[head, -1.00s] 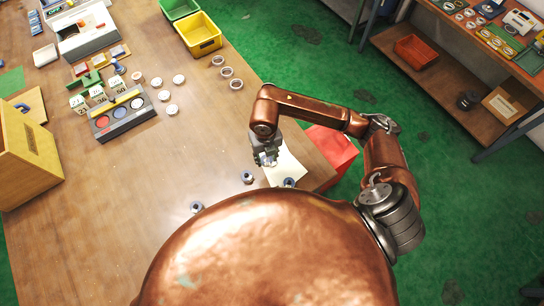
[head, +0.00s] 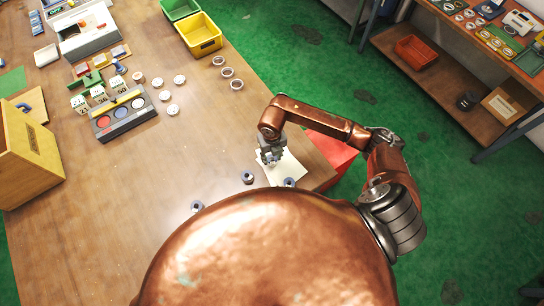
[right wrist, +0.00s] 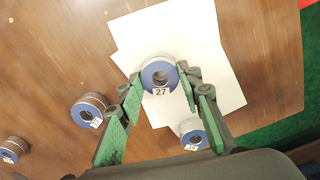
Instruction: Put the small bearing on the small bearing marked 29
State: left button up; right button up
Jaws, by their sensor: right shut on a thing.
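My right gripper (head: 271,161) is over the white paper near the table's front right. In the right wrist view, its green fingers (right wrist: 159,92) are shut on a blue-faced metal bearing marked 27 (right wrist: 159,60). Another small bearing (right wrist: 193,133) lies at the paper's near edge, its tag hard to read; it shows in the head view (head: 289,183). A third bearing (right wrist: 89,111) sits left of the paper, its number unclear, and also shows in the head view (head: 247,177). A further one (right wrist: 14,149) lies farther left, its tag unreadable. My left gripper is not in view.
White paper sheets (head: 290,166) lie under the gripper. A red box (head: 331,150) is beyond the table's right edge. Several rings (head: 227,72), a tray with coloured discs (head: 122,113) and a yellow bin (head: 200,36) are farther back. The table's middle is clear.

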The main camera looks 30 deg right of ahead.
aim_at(272, 159)
jog(key=shift+f, duration=0.1)
jog(key=o, duration=1.2)
jog(key=shift+r, duration=0.25)
notch_tip(272, 159, up, 12)
jog(key=shift+f+b, duration=0.1)
jog(key=shift+b, duration=0.2)
